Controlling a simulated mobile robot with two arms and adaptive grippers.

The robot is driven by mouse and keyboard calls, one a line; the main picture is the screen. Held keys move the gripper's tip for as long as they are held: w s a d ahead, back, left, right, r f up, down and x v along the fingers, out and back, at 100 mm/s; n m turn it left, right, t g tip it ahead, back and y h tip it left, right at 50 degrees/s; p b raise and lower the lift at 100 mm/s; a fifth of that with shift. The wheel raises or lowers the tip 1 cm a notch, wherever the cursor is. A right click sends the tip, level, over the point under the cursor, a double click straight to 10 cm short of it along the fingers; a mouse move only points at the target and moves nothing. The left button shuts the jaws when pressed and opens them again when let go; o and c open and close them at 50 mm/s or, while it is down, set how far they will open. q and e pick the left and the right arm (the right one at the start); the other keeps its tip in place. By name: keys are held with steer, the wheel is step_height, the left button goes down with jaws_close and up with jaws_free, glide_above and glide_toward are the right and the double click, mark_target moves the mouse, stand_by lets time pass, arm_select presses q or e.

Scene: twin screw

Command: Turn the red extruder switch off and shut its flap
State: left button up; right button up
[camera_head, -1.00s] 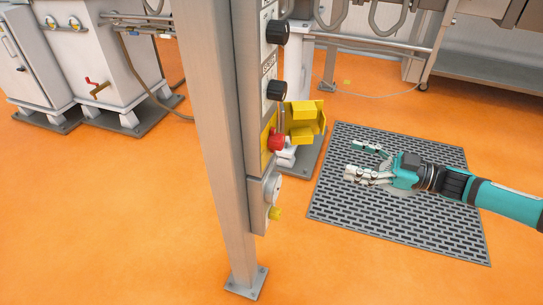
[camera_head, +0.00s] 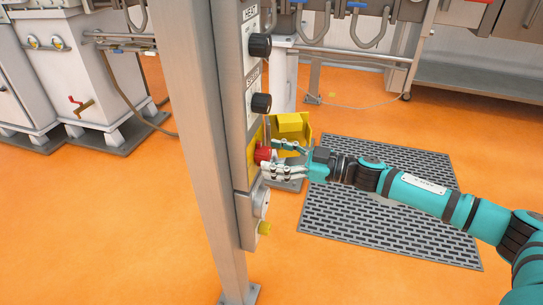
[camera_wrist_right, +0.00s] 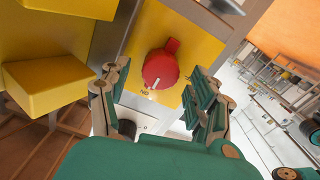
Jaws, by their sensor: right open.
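The red extruder switch (camera_head: 263,155) sits on a yellow plate low on the control panel. It also shows in the right wrist view (camera_wrist_right: 160,68), where its white pointer mark aims at a label on the plate below it. The yellow flap (camera_head: 293,125) stands open, swung out to the right of the switch; it fills the left of the wrist view (camera_wrist_right: 45,60). My right gripper (camera_head: 276,157) is open, its fingers just in front of the switch. In the wrist view its fingers (camera_wrist_right: 160,100) lie on both sides below the knob; I cannot tell whether they touch it. My left gripper is not in view.
Two black knobs, upper (camera_head: 260,45) and lower (camera_head: 261,103), sit above the switch. A yellow button (camera_head: 264,228) sits below. A grey post (camera_head: 205,150) stands just left of the panel. A grey floor grating (camera_head: 390,215) lies beneath my right arm.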

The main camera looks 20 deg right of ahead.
steer(key=shift+w+a, duration=0.3)
steer(key=shift+a, duration=0.2)
steer(key=c, duration=1.2)
